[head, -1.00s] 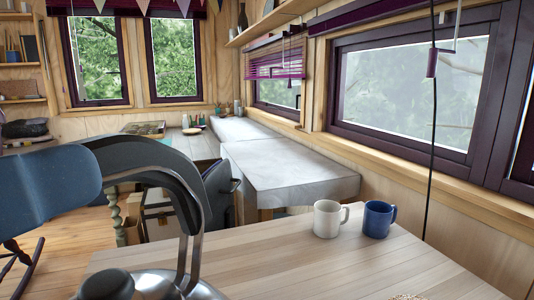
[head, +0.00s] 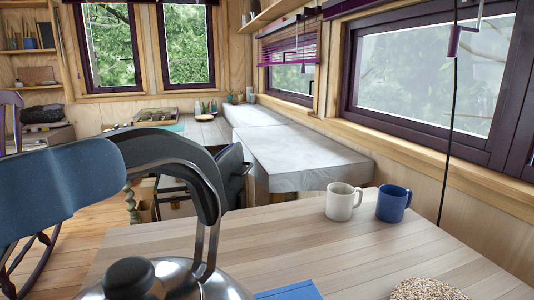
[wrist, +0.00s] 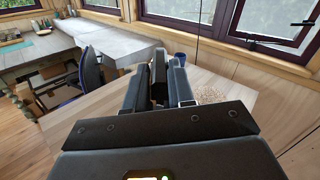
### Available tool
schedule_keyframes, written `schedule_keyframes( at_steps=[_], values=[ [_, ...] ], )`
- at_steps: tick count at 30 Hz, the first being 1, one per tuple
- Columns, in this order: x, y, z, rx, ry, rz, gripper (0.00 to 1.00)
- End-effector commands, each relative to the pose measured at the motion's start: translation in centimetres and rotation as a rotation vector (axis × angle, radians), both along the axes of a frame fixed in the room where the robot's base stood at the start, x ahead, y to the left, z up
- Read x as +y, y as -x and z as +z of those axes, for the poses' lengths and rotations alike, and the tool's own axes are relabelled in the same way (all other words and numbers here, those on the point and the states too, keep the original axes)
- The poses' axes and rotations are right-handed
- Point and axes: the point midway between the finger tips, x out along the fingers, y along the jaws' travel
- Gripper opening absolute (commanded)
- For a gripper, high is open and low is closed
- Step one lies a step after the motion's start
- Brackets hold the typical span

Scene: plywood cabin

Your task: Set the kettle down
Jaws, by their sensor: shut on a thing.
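The kettle shows in the head view at the lower left, close to the camera. Its steel body (head: 205,283), round black lid knob (head: 130,277) and arched dark handle (head: 190,150) are visible; most of the body is cut off below. It looks upright, in front of the pale wooden table (head: 330,245). I cannot tell whether its base touches the table. In the wrist view my gripper (wrist: 158,75) is shut on the dark handle (wrist: 158,68), which shows between its fingers. The rest of the kettle is hidden there.
A white mug (head: 341,202) and a blue mug (head: 393,204) stand at the table's far right. A flat blue thing (head: 290,291) and a speckled round mat (head: 427,290) lie at the near edge. The table middle is clear. A black cord (head: 448,150) hangs at right.

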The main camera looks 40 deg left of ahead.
Motion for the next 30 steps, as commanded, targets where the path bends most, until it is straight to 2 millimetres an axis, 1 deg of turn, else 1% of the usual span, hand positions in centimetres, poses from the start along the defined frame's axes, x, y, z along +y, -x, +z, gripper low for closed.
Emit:
schedule_keyframes(
  at_steps=[2, 30],
  values=[
    [-0.04, 0.03, 0.22, -0.005, -0.005, 0.001, 0.0],
    [-0.04, 0.03, -0.64, -0.005, -0.005, 0.0, 0.0]
  ],
)
